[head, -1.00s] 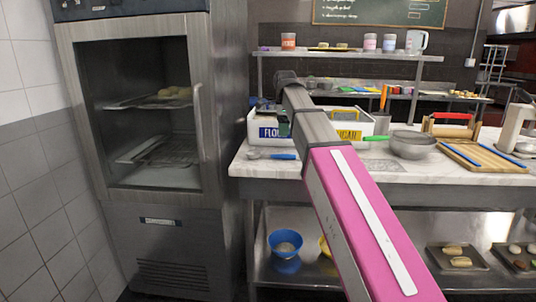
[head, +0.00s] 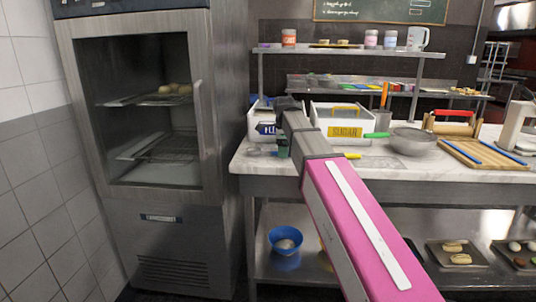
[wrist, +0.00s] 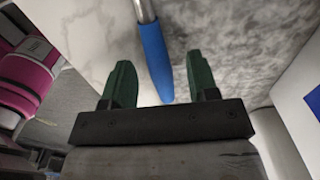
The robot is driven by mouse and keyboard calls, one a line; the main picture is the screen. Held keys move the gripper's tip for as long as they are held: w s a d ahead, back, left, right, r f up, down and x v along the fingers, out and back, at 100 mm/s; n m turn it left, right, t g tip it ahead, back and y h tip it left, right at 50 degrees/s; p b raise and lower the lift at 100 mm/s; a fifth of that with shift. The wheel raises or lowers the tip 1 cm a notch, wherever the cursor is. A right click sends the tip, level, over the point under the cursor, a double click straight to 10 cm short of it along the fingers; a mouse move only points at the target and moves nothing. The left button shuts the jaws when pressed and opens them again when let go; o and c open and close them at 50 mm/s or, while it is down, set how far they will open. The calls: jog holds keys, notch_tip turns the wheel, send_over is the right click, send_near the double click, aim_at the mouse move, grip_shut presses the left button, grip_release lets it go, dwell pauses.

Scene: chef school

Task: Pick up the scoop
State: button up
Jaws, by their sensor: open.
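In the wrist view, the scoop's blue handle (wrist: 152,55) lies between the two green fingers of my gripper (wrist: 160,62), with its metal shaft running out of the top of the picture. The fingers are apart, one on each side of the handle, and I see a gap on both sides. In the head view, my gripper (head: 283,147) is low at the counter's left part, in front of the flour bin. The scoop's metal end (head: 257,152) shows faintly to its left; my gripper hides the handle there.
The flour bin (head: 254,127) and sugar bin (head: 335,118) stand close behind my gripper. A yellow handle (head: 352,156) and a green handle (head: 377,135) lie to the right, near a metal bowl (head: 410,140). A glass-door cabinet (head: 225,120) stands left of the counter (head: 400,171).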

jog(key=shift+f, duration=0.15)
jog(key=shift+c, duration=0.3)
jog(key=c, duration=0.9)
jog(key=shift+c, duration=0.2)
notch_tip(320, 180, up, 10)
